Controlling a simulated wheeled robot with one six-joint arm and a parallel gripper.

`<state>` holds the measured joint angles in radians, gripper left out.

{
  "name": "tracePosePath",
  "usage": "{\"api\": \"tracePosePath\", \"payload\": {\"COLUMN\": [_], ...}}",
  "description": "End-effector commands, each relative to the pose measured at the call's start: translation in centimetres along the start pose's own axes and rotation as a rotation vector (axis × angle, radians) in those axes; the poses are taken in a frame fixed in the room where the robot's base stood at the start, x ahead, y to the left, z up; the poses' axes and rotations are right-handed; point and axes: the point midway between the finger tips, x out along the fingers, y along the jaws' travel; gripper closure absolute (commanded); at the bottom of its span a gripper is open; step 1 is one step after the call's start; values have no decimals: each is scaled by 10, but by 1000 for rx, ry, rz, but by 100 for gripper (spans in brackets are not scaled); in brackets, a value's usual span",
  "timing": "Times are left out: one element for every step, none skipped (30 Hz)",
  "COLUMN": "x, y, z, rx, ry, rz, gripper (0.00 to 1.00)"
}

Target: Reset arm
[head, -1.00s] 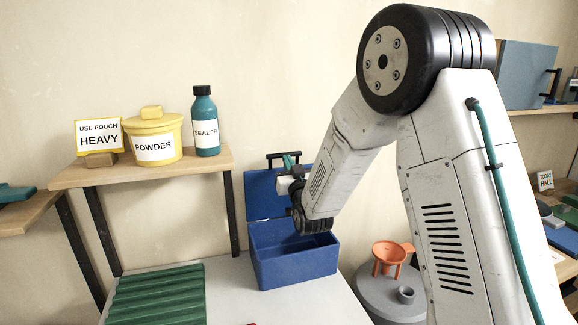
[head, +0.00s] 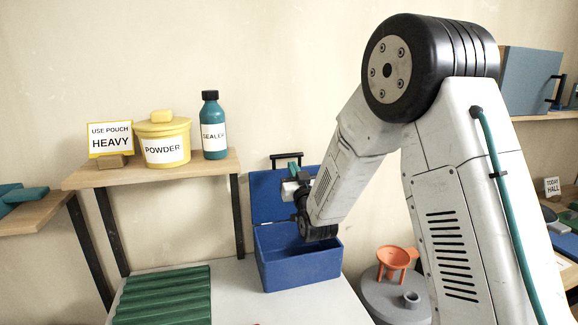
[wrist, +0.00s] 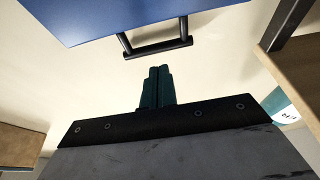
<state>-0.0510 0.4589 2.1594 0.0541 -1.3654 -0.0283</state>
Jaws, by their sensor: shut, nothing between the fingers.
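My gripper (wrist: 158,78) shows in the wrist view with its two teal fingers together and nothing between them. In the head view my arm folds down over the open blue box (head: 300,267), and my gripper (head: 292,168) is small and partly hidden at the arm's end, in front of the box's raised lid. In the wrist view the blue lid (wrist: 130,15) with its black handle (wrist: 158,47) lies ahead of the fingers, apart from them. The part of the box's inside that shows looks empty.
A wooden shelf (head: 150,170) holds a yellow powder tub (head: 163,145), a teal sealer bottle (head: 214,125) and a "HEAVY" sign (head: 109,139). A green ribbed mat (head: 162,296) lies left of the box.

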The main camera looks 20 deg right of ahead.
Motion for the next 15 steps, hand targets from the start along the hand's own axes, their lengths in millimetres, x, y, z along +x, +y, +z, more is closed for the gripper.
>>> {"api": "tracePosePath", "payload": {"x": [-14, -21, -31, -38, -44, -53, -59, -64, -71, -76, -80, -85, -88, -90, -93], "y": [2, 2, 0, -2, -4, -6, -7, -8, -8, -8, -8, -8, -8, -8, -7], "z": [-2, -3, -4, -6, -6, -7, -8, -9, -10, -11, -11, -12, -12, -12, -13], "rx": [-1, -1, 0, 1, 1, 2, 2, 3, 3, 3, 3, 3, 3, 3, 3], "ry": [-2, -2, -3, -2, -2, -2, -2, -2, -1, -1, -2, -2, -1, 0, -1], "rz": [2, 2, 0, -2, -4, -7, -9, -10, -10, -10, -10, -9, -9, -9, -8], "gripper": [100, 100, 100, 100, 100, 100, 100, 100, 100, 100, 100, 100, 100, 100, 100]}}
